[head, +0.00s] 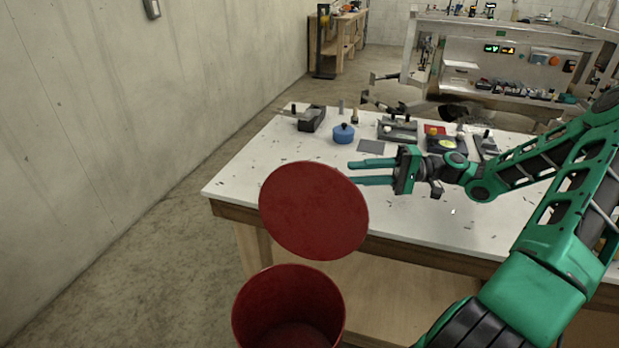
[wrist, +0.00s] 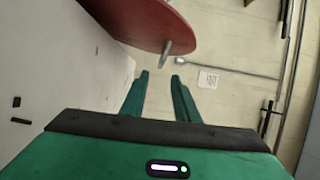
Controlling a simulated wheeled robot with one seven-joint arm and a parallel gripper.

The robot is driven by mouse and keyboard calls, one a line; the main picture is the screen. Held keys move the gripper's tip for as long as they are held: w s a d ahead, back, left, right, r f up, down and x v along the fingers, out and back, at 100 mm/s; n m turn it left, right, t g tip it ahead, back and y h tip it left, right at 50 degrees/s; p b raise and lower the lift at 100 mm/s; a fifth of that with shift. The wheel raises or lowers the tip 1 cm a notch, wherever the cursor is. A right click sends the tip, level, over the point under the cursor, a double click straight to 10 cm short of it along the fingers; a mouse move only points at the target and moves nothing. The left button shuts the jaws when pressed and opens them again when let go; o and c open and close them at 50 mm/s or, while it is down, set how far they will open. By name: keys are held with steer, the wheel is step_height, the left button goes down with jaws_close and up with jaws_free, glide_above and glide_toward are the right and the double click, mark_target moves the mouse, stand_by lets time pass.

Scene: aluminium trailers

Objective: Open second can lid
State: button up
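A dark red round can (head: 240,318) stands in front of the workbench, its mouth open and its inside visible. Its red disc lid (head: 313,210) is raised and tilted above the can; I cannot see how the two are joined. Only one can is in view. My gripper (head: 352,172) is over the bench, just right of the lid's upper edge, fingers pointing left. The fingers are apart with nothing between them. In the wrist view, the lid (wrist: 145,18) is above the fingers (wrist: 160,77), and a small grey metal handle (wrist: 175,53) hangs from it just beyond the fingertips.
A white-topped workbench (head: 235,180) lies behind the can. On its far side are a blue pot (head: 343,133), a black block plane (head: 312,119), a grey plate (head: 371,147) and other tools. A concrete wall (head: 120,110) is at left, with bare floor before it.

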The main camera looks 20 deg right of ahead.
mark_target(319, 176)
steer(key=x, duration=1)
steer(key=shift+w+a, duration=0.1)
steer(key=shift+a, duration=0.2)
jaws_close()
